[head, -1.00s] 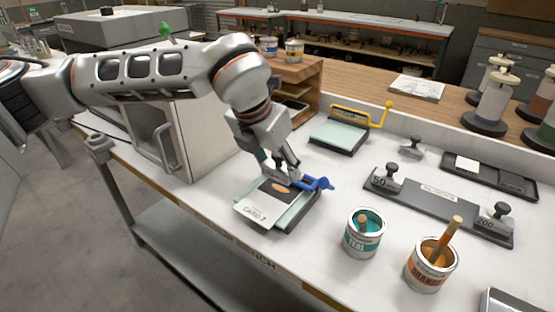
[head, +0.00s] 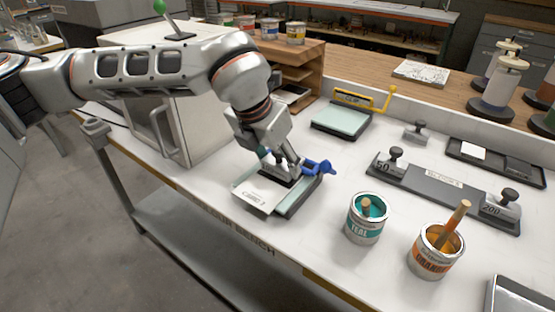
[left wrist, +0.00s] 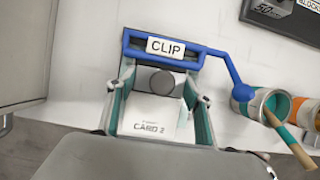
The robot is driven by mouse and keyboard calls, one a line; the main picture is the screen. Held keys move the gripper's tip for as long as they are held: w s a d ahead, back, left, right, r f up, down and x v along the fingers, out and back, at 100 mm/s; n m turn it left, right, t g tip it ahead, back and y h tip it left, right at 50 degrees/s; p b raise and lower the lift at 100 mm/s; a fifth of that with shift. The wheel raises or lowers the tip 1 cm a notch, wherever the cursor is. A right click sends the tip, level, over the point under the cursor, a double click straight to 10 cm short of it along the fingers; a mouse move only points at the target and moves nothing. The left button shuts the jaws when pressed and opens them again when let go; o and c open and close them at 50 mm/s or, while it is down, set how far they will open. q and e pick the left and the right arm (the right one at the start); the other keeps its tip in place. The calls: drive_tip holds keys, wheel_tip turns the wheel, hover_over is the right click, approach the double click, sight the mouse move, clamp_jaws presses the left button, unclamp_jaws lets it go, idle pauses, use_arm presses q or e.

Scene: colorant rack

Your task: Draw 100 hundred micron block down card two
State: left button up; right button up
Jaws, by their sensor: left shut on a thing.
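Card two (head: 262,198), a white card marked "CARD 2", lies on a teal-topped board (head: 303,200) with a blue clip (head: 319,167) at its far end. My left gripper (head: 281,163) is shut on a dark block (head: 268,171) that sits on the card. The block's thickness marking cannot be read. In the left wrist view the clip's label (left wrist: 166,46) reads "CLIP", a dark round knob (left wrist: 162,82) is between the fingers, and "CARD 2" (left wrist: 151,126) shows below it. My right gripper is not in view.
A dark rack (head: 440,186) holds a 50 block (head: 385,163) and a 200 block (head: 500,204); its middle is empty. Another block (head: 416,133) stands behind. Teal (head: 367,222) and orange (head: 436,254) paint cans stand at front right. A yellow-clip board (head: 341,119) is behind.

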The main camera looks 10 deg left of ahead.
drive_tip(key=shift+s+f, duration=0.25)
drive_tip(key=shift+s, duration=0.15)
use_arm(q)
drive_tip(key=shift+f, duration=0.15)
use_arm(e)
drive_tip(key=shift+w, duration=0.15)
use_arm(q)
drive_tip(key=shift+f, duration=0.15)
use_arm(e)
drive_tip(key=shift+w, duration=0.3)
use_arm(q)
drive_tip(key=shift+s, duration=0.1)
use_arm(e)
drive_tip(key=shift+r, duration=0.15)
use_arm(q)
drive_tip(key=shift+s+a, duration=0.25)
drive_tip(key=shift+s, duration=0.4)
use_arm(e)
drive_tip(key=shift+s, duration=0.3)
